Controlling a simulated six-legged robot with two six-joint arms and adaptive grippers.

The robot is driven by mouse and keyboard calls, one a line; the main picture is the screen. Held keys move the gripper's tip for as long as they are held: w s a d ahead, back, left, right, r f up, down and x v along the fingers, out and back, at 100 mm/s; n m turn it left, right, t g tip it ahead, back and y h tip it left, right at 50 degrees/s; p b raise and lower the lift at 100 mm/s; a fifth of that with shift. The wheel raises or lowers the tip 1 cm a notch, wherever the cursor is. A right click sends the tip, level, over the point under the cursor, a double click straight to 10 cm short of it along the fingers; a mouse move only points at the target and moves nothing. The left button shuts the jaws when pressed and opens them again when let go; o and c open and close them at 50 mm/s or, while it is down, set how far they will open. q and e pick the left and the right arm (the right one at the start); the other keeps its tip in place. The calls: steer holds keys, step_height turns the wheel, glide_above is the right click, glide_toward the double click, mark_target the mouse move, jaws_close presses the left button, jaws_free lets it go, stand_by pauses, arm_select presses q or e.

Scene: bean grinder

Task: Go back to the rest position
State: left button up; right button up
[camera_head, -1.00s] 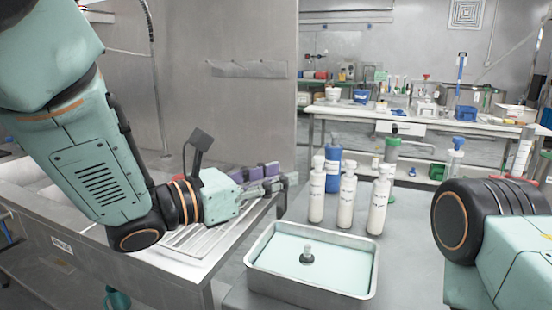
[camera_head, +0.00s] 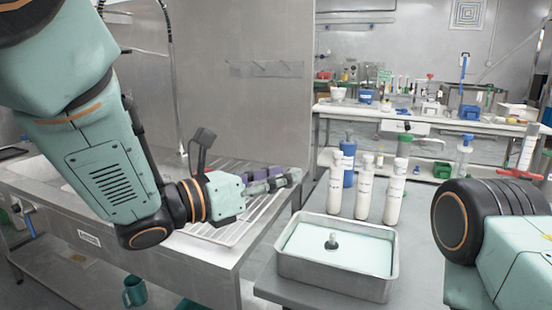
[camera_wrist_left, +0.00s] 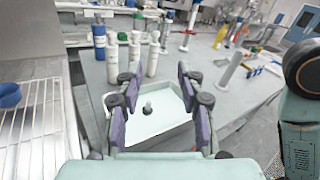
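My left gripper (camera_head: 272,180) comes in from the left in the head view, in front of the ribbed sink drainboard. In the left wrist view its two purple-padded fingers (camera_wrist_left: 158,106) are spread apart with nothing between them. Beyond them lies a metal tray (camera_head: 392,279) with a pale green inside and a small dark, light-topped piece (camera_head: 331,242) standing in it. The tray also shows in the left wrist view (camera_wrist_left: 178,141). My right arm shows at the right edge of the head view, but its gripper is out of view.
Several white bottles (camera_head: 363,193) and a blue bottle (camera_head: 348,162) stand behind the tray on the grey table (camera_head: 420,215). The metal sink counter (camera_head: 190,255) is at the left, with a wire rack (camera_wrist_left: 35,120). A white bench (camera_head: 400,113) stands at the back.

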arm_select(q)
steer(key=s+a+f+n+y, duration=0.1)
steer(key=a+f+n+y, duration=0.5)
steer(key=f+n, duration=0.75)
steer(key=s+a+f+n+y, duration=0.2)
steer(key=a+f+n+y, duration=0.5)
steer(key=n, duration=1.2)
steer(key=s+a+f+n+g, duration=0.3)
steer(key=s+a+f+n, duration=0.15)
steer(key=s+f, duration=0.3)
steer(key=s+a+f+n+g, duration=0.25)
steer(key=s+f+n, duration=0.25)
steer(key=s+f, duration=0.3)
steer(key=s+a+f+n+g, duration=0.1)
steer(key=s+f, duration=0.3)
steer(key=s, duration=0.4)
steer(key=s+a+f+n+g+y, duration=0.1)
steer(key=s+f+g, duration=0.3)
steer(key=s, duration=0.5)
steer(key=shift+a+f+n, duration=0.35)
steer(key=shift+f+n, duration=0.15)
steer(key=shift+f, duration=0.15)
